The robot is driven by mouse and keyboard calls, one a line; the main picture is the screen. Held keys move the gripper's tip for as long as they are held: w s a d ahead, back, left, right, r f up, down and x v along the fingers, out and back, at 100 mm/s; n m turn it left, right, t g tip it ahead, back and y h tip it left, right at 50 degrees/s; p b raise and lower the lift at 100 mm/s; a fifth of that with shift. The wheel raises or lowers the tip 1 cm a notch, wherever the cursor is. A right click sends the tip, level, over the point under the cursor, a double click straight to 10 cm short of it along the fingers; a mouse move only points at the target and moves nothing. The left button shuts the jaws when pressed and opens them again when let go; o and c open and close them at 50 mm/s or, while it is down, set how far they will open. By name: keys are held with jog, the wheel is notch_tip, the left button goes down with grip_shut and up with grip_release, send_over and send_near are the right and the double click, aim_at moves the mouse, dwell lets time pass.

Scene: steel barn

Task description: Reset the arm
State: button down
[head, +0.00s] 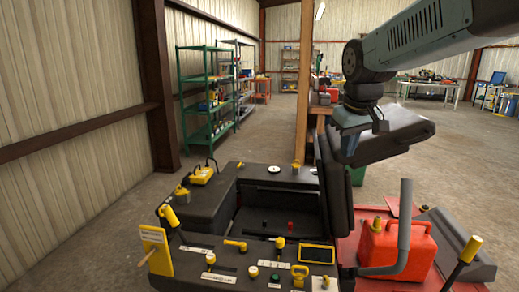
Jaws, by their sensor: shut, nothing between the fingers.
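My arm reaches in from the upper right of the head view and bends down at a dark round joint. My gripper (349,148) hangs below it, pointing down, over the far right side of a dark machine with controls. The fingers are small in the view and look closed, with nothing seen between them. A dark padded slab (397,137) shows just right of the gripper; I cannot tell whether they touch. A dark upright seat-like back (331,185) stands just below and left of the gripper.
The control panel (228,268) with yellow-topped levers fills the lower middle. A red fuel can (395,252) sits on the red deck beside a grey upright pipe (404,222). A brown post (304,80) stands behind. Green shelves (206,95) line the left wall. Open floor lies behind.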

jog(key=s+d+f+m, duration=0.1)
jog(key=s+f, duration=0.1)
jog(key=s, duration=0.6)
jog(key=s+d+f+m+t, duration=0.1)
jog(key=s+f+m, duration=0.1)
jog(key=s, duration=0.6)
jog(key=shift+s+d+f+m+t, duration=0.15)
jog(key=shift+s+f+m+t, duration=0.15)
jog(key=shift+s, duration=0.1)
